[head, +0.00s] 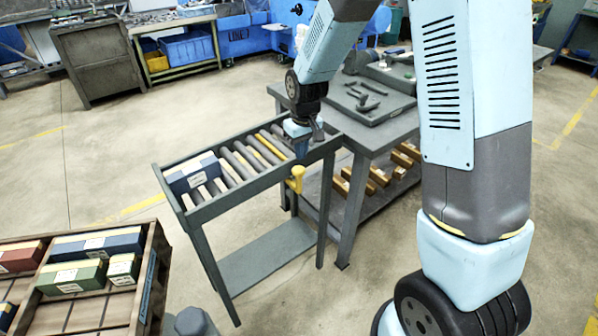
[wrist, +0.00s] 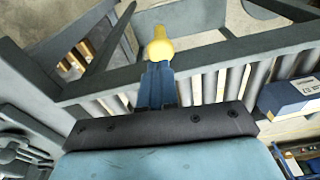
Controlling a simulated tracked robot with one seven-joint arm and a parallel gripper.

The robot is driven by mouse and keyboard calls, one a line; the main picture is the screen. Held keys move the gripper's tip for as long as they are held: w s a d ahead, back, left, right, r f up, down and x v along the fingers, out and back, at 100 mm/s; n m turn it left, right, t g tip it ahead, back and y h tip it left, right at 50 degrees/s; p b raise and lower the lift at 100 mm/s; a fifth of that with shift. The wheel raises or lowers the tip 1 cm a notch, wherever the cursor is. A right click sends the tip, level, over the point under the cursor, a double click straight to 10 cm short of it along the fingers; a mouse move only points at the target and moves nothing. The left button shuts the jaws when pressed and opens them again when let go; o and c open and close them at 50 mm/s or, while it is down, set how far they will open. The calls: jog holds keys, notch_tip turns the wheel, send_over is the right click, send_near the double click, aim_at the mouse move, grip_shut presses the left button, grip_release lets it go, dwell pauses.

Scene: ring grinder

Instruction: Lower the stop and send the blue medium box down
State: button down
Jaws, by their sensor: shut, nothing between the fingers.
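A blue box (head: 190,174) with a white label lies on the left end of the roller conveyor (head: 230,201). The box also shows at the right of the wrist view (wrist: 290,100). A yellow handle (head: 296,180) sits on the conveyor's near side rail, toward the right end. In the wrist view its rounded yellow top (wrist: 160,48) shows just beyond my fingertips. My gripper (head: 302,153) points down over the right part of the conveyor, its fingers (wrist: 158,66) together and empty. I cannot tell whether they touch the handle. A yellow strip (head: 272,144) lies among the rollers.
A grey workbench (head: 350,125) with tools adjoins the conveyor's right end, with several yellowish blocks (head: 375,174) on its lower shelf. A wooden crate (head: 150,262) with red, blue and green boxes stands at lower left. Floor behind the conveyor is clear.

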aim_at(300, 170)
jog(key=shift+w+a+f, duration=0.1)
jog(key=shift+f, duration=1.25)
jog(key=shift+w+f, duration=0.1)
jog(key=shift+f, duration=1.45)
jog(key=shift+s+d+r, duration=0.25)
jog(key=shift+s+d, duration=0.15)
jog(key=shift+s, duration=0.25)
jog(key=shift+s+d+r, duration=0.25)
jog(key=shift+s+d, duration=0.1)
jog(key=shift+s, duration=0.25)
jog(key=shift+r, duration=0.1)
notch_tip(300, 170, up, 13)
jog(key=s, duration=0.1)
jog(key=shift+d+r, duration=0.2)
jog(key=shift+d, duration=0.15)
jog(key=shift+s, duration=0.1)
